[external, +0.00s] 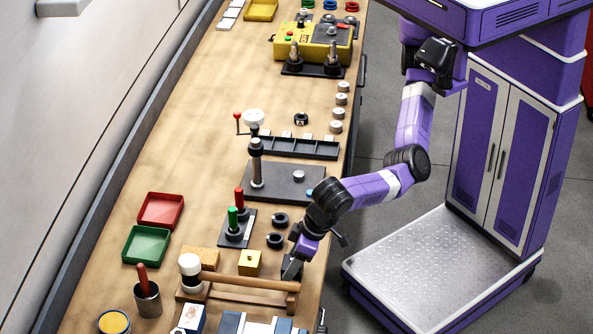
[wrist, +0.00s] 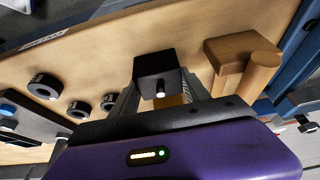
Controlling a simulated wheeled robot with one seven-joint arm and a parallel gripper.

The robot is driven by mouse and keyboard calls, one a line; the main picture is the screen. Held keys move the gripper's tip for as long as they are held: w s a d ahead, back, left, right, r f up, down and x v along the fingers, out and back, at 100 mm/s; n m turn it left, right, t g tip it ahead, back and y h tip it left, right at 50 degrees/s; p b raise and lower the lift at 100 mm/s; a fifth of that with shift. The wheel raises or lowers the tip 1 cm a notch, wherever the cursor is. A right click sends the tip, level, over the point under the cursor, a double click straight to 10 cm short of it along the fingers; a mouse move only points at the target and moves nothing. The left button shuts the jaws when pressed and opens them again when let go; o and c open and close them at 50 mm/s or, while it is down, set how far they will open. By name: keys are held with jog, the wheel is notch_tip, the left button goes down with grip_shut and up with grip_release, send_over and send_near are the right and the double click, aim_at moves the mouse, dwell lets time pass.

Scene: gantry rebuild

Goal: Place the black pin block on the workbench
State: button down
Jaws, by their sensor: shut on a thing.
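The black pin block (wrist: 157,68) is a small black cube with a short pale pin on one face. In the wrist view it sits between the two fingers of my gripper (wrist: 158,92), which is shut on it. In the external view my gripper (external: 292,268) points down at the right edge of the wooden workbench (external: 200,120), beside a yellow block (external: 249,262). The block (external: 287,262) is mostly hidden there by the gripper. I cannot tell whether it touches the bench top.
A wooden mallet (external: 245,281) lies on a rack just in front. Black rings (external: 276,240) and a plate with green and red handles (external: 236,232) stand behind. Red (external: 161,210) and green (external: 147,245) trays lie left. The bench's left middle is clear.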

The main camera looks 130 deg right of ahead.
jog(key=shift+r, duration=0.1)
notch_tip(320, 180, up, 20)
jog(key=p, duration=0.1)
dwell(0.5)
jog(key=d+f+m+g+h+p, duration=0.15)
jog(key=d+m+p, duration=0.5)
jog(key=d, duration=3.15)
jog(key=s+d+m+g+p, duration=0.1)
jog(key=s+d+m+p, duration=0.15)
jog(key=s+d, duration=0.55)
jog(key=s+d+m+g+p, duration=0.1)
jog(key=s+d+m+g, duration=0.3)
jog(key=d, duration=0.8)
jog(key=s+d+m+y+p, duration=0.15)
jog(key=s+d, duration=0.25)
jog(key=s, duration=0.7)
jog(key=s+d+r+m+h+p, duration=0.15)
jog(key=s+d, duration=0.25)
jog(key=s, duration=0.7)
jog(key=s+d+f+m+y, duration=0.15)
jog(key=s+d, duration=0.25)
jog(key=s, duration=0.7)
jog(key=shift+m, duration=0.25)
notch_tip(320, 180, down, 18)
jog(key=shift+f+b, duration=0.2)
jog(key=shift+b, duration=0.85)
